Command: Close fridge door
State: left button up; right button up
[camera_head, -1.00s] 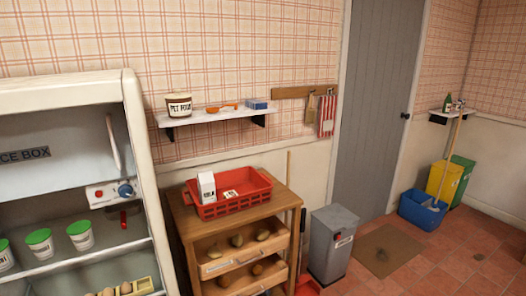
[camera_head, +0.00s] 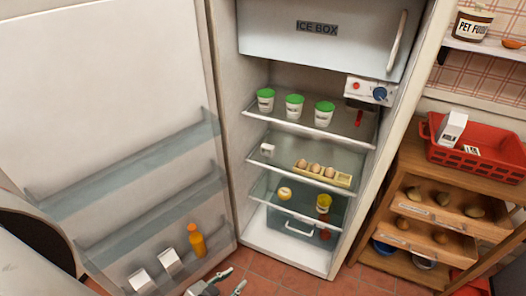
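The fridge (camera_head: 262,225) stands open in the middle of the head view. Its white door (camera_head: 110,90) is swung wide to the left, with its inner side and door shelves facing me. My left gripper (camera_head: 234,280) shows at the bottom edge, low in front of the fridge opening and right of the door's lower edge. Its two fingertips are apart and nothing is between them. It appears apart from the door. Much of the gripper is cut off by the frame. My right gripper is not in view.
An orange bottle (camera_head: 197,241) and two white cartons stand on the lower door shelf. Tubs, eggs and jars sit on the fridge shelves. A wooden cart (camera_head: 407,170) with a red crate (camera_head: 501,174) stands close on the right. Tiled floor shows in front.

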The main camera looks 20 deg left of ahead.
aim_at(110, 127)
jog(key=u, duration=0.3)
jog(key=k+j+u, duration=0.15)
jog(key=j+u, duration=0.15)
jog(key=k+j+u, duration=0.1)
jog(key=j+u, duration=0.45)
jog(key=j, duration=0.2)
jog(key=k, duration=0.05)
